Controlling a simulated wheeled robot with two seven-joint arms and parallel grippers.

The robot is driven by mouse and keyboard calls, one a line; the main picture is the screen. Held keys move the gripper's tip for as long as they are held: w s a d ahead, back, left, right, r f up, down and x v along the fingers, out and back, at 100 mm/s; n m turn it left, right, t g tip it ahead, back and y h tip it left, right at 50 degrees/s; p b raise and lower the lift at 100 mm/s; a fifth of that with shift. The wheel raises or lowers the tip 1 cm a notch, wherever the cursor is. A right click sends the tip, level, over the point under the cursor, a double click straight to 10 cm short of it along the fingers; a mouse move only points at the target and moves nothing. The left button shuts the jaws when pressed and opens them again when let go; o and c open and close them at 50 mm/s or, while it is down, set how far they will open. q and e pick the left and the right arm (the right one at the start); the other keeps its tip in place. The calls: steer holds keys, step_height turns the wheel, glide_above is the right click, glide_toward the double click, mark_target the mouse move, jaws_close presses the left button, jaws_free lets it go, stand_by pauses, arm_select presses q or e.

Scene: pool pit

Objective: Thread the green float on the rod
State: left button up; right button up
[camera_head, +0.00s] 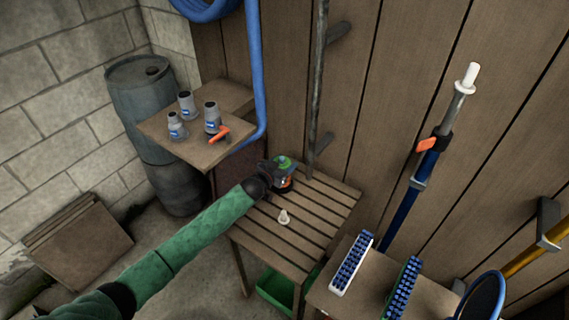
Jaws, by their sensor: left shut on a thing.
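My left gripper (280,178), at the end of the green-sleeved arm, is shut over the slatted table (325,204). A small green piece (284,162), seemingly the green float, shows at its tip, with orange and dark parts beside it. The gripper hides most of what it holds. A thin grey upright rod (318,90) stands against the plank wall just right of and behind the gripper; its lower end is near the table's back edge. A blue pole (406,210) with a white tip leans farther right. I cannot tell which one is the task's rod. My right gripper is out of view.
A small pale cone-shaped piece (284,217) stands on the slats in front of the gripper. Grey bottles (187,105) and an orange tool (219,135) are on the left shelf. Two blue-bristled brushes (351,263) lie at the lower right. A blue hose (254,70) hangs behind.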

arm_select(q)
steer(key=shift+f, duration=0.1)
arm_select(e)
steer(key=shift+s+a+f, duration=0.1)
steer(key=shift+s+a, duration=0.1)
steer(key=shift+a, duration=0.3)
arm_select(q)
steer(key=o, duration=1.5)
steer(key=shift+c, duration=0.2)
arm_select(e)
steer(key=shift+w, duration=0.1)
arm_select(q)
steer(key=shift+p+v, duration=1.1)
steer(key=shift+v, duration=0.7)
steer(key=p+v, duration=0.3)
steer(key=v, duration=0.4)
steer(key=shift+s, duration=0.2)
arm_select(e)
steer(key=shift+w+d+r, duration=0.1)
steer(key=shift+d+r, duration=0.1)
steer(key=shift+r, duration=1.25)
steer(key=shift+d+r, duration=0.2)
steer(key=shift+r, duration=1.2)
arm_select(q)
steer(key=shift+a, duration=0.1)
